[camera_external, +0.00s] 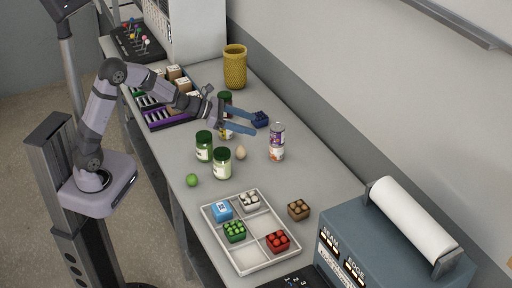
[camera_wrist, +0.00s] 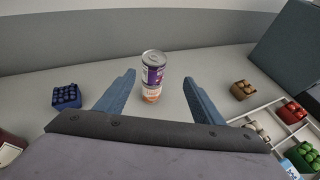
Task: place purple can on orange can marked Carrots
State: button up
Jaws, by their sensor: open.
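The purple can (camera_external: 278,133) stands upright on top of the orange can (camera_external: 277,154) on the bench. In the wrist view the purple can (camera_wrist: 153,68) is likewise above the orange can (camera_wrist: 151,94), between and beyond my fingers. The label word on the orange can is too small to read. My gripper (camera_external: 254,122) is open and empty, its blue fingers pointing at the stack from the left. In the wrist view my gripper (camera_wrist: 158,95) has its fingers spread wide, with no visible contact with the cans.
Green-lidded jars (camera_external: 221,163), an egg (camera_external: 240,152) and a lime (camera_external: 192,180) stand near my arm. A yellow basket (camera_external: 235,68) stands behind.

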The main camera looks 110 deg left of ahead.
jog(key=d+f+m+g+h, duration=0.1)
jog(key=d+f+m+h, duration=0.1)
jog(key=d+m, duration=0.4)
jog(key=d+f+m+g+h, duration=0.1)
jog(key=d+m+h, duration=0.3)
jog(key=d, duration=1)
jog(key=d+f+m+g+h, duration=0.2)
jog(key=d+m, duration=0.5)
jog(key=d, duration=0.3)
jog(key=shift+d+f+m+g+h, duration=0.1)
jog(key=shift+f+m+g+h, duration=0.2)
jog(key=shift+g+h, duration=0.1)
jog(key=s+d+f+m+g, duration=0.4)
jog(key=s+d+m+g, duration=0.1)
jog(key=s+d+m, duration=0.5)
jog(key=s+f+m+g+y, duration=0.2)
jog(key=s+m+y, duration=0.2)
jog(key=s+m, duration=0.5)
jog(key=a+m, duration=0.1)
jog(key=m, duration=0.2)
jog(key=shift+s+g, duration=0.25)
jog(key=shift+g, duration=0.15)
jog(key=shift+f, duration=0.1)
